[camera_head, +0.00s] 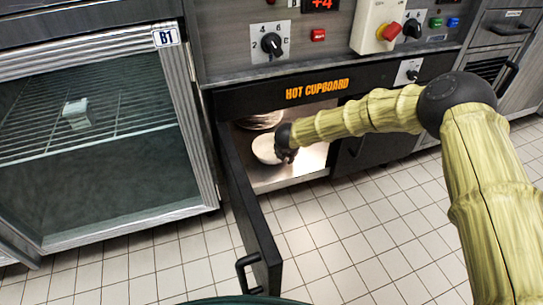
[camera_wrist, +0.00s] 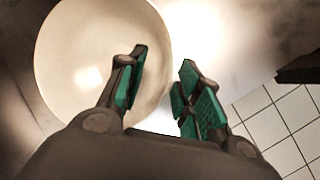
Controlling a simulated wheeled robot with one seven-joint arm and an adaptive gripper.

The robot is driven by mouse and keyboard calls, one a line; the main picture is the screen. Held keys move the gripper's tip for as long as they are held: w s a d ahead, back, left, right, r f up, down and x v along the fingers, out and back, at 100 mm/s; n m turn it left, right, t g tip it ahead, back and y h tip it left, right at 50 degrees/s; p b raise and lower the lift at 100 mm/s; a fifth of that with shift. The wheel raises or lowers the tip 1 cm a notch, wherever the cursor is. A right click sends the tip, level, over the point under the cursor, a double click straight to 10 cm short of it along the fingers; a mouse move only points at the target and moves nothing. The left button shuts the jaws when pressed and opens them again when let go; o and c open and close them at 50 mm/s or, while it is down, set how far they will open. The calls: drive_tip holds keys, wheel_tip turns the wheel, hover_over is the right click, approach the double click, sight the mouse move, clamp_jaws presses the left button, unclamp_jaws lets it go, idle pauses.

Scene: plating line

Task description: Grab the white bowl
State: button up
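The white bowl (camera_head: 266,149) stands on the metal floor of the open hot cupboard, near its opening. In the wrist view the bowl (camera_wrist: 75,50) fills the upper left. My gripper (camera_head: 287,156) is at the bowl's right side in the head view. In the wrist view my gripper (camera_wrist: 163,62) is open, with a gap between its teal pads. One finger overlaps the bowl and the other is outside it, so the right rim shows between them. I cannot tell whether either finger touches the bowl.
A stack of plates (camera_head: 260,120) is behind the bowl, partly hidden by the cupboard's top. The cupboard door (camera_head: 250,215) stands open at the left. A glass-fronted cabinet labelled B1 (camera_head: 166,37) is farther left. The tiled floor (camera_head: 340,235) in front is clear.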

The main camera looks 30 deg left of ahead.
clamp_jaws()
drive_tip(key=shift+r, duration=0.1)
idle(0.4)
